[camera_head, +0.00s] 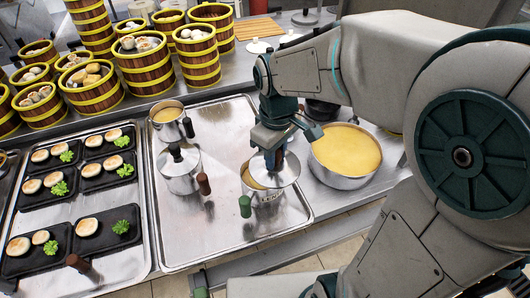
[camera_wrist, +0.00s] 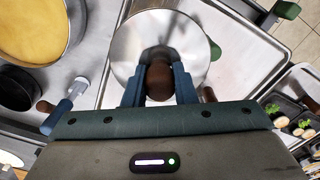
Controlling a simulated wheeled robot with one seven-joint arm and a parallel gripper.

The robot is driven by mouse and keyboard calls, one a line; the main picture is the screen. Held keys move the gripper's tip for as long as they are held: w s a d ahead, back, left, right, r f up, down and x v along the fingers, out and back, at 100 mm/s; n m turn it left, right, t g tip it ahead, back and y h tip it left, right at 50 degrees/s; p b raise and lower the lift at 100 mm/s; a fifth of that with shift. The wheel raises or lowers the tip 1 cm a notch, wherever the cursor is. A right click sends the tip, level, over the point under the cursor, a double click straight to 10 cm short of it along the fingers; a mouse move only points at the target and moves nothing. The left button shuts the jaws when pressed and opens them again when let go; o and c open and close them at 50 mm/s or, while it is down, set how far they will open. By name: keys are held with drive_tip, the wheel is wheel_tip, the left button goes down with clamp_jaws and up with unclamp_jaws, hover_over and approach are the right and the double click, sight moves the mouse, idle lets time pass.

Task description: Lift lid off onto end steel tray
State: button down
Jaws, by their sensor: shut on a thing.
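My gripper (camera_head: 270,157) is shut on the dark brown knob (camera_wrist: 159,80) of a round steel lid (camera_head: 286,173). In the wrist view the lid (camera_wrist: 128,45) is a shiny disc just beyond my blue fingers (camera_wrist: 158,84). The lid is over the right part of a small steel pot (camera_head: 264,197) with a green handle. Yellow contents show at the pot's left, so the lid is off its seat; I cannot tell the exact gap. The pot stands on a large steel tray (camera_head: 226,125) near its right front corner.
A lidded steel pot (camera_head: 180,171) and a small open pot (camera_head: 167,118) stand on the tray's left side. A wide pot of yellow contents (camera_head: 345,150) is to the right. Bamboo steamers (camera_head: 147,70) line the back. The tray's middle and back are clear.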

drive_tip(key=s+d+r, duration=0.3)
drive_tip(key=s+r, duration=0.1)
drive_tip(key=s, duration=0.1)
drive_tip(key=shift+s+d, duration=0.35)
drive_tip(key=shift+d, duration=0.05)
drive_tip(key=c, duration=2)
unclamp_jaws()
clamp_jaws()
